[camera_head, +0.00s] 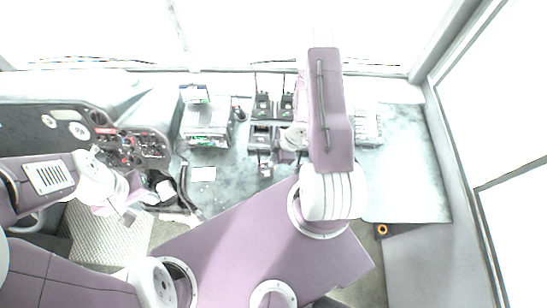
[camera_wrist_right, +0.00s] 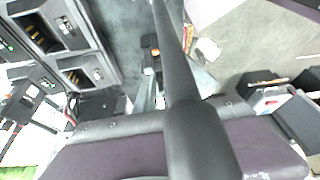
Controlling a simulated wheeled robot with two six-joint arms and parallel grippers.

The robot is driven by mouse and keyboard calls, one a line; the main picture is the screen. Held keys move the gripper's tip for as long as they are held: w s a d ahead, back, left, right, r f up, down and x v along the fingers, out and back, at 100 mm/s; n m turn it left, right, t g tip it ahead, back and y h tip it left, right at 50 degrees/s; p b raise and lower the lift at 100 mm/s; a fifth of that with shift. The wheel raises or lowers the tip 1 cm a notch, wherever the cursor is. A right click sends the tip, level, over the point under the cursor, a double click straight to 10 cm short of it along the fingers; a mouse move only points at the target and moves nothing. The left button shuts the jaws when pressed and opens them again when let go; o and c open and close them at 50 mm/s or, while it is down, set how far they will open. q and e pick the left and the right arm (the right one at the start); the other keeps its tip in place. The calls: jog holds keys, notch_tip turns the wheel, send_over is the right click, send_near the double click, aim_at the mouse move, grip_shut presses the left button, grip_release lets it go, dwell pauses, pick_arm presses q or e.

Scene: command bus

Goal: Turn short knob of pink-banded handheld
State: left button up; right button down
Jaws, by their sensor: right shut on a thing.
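Two black handhelds with upright antennas, a left one (camera_head: 262,105) and a right one (camera_head: 287,104), stand at the back of the dash in the head view. Another small black handheld (camera_head: 265,167) is nearer, beside my right gripper (camera_head: 277,157). I cannot make out a pink band on any of them. In the right wrist view a thick black rod (camera_wrist_right: 190,105), probably an antenna, crosses close to the camera and covers much of the view. The right gripper is shut, apparently on a short knob; the contact is hidden. My left gripper (camera_head: 130,213) hangs at the left; its jaws are unclear.
Charger trays (camera_wrist_right: 82,70) lie left in the right wrist view. A grey device (camera_head: 207,122) with a green light and a white card (camera_head: 203,173) lie left of the handhelds. A control panel (camera_head: 130,147) is further left. The dash's right part (camera_head: 405,180) is clear.

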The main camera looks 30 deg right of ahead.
jog(key=c, duration=1.5)
grip_release()
jog(key=shift+o, duration=0.2)
jog(key=p+v, duration=0.1)
jog(key=v, duration=0.8)
jog(key=shift+p, duration=0.35)
